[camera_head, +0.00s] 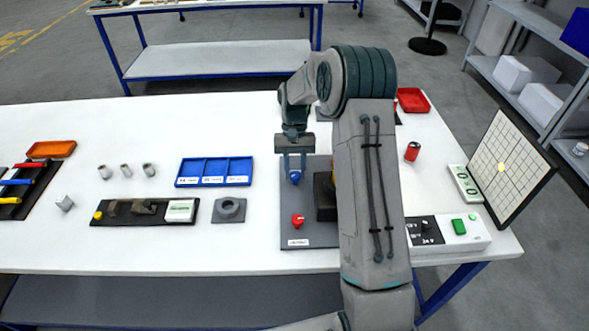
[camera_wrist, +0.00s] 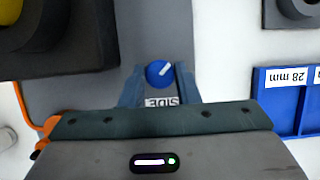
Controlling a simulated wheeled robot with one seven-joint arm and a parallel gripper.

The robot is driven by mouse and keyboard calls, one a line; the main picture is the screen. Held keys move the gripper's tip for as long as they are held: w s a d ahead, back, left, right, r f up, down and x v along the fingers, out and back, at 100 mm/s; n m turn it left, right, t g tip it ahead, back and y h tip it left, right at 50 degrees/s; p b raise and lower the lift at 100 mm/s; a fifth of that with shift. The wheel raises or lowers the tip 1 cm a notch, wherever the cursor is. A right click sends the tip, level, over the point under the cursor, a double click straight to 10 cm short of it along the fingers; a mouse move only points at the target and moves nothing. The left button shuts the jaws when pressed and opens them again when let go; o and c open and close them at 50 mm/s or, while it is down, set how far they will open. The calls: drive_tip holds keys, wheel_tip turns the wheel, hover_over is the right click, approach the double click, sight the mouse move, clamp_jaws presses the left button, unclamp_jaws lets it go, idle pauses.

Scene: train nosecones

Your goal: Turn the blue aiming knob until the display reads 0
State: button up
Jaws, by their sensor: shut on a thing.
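The blue aiming knob (camera_head: 295,178) stands on a dark grey panel (camera_head: 300,237), partly hidden by my fingers. In the wrist view the round knob (camera_wrist: 157,76) shows a white pointer line aimed to the upper right, and a "SIDE" label (camera_wrist: 162,103) lies beside it. My gripper (camera_head: 295,170) points down over the panel and is shut on the knob, one finger on each side; its fingers also show in the wrist view (camera_wrist: 158,84). A pale display box (camera_head: 464,184) with green parts stands at the right; its reading is too small to tell.
A red knob (camera_head: 298,220) sits nearer on the same panel. A dark block (camera_head: 324,196) stands close right of the gripper, partly behind my arm. A gridded board (camera_head: 510,165) with a yellow spot leans at the right. A blue tray (camera_head: 214,171) lies left.

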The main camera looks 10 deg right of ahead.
drive_tip(key=o, duration=0.9)
drive_tip(key=shift+o, duration=0.2)
drive_tip(key=shift+r, duration=0.1)
drive_tip(key=b+v, duration=0.1)
drive_tip(key=v, duration=1.2)
drive_tip(key=shift+w+r, duration=0.15)
drive_tip(key=shift+r, duration=0.15)
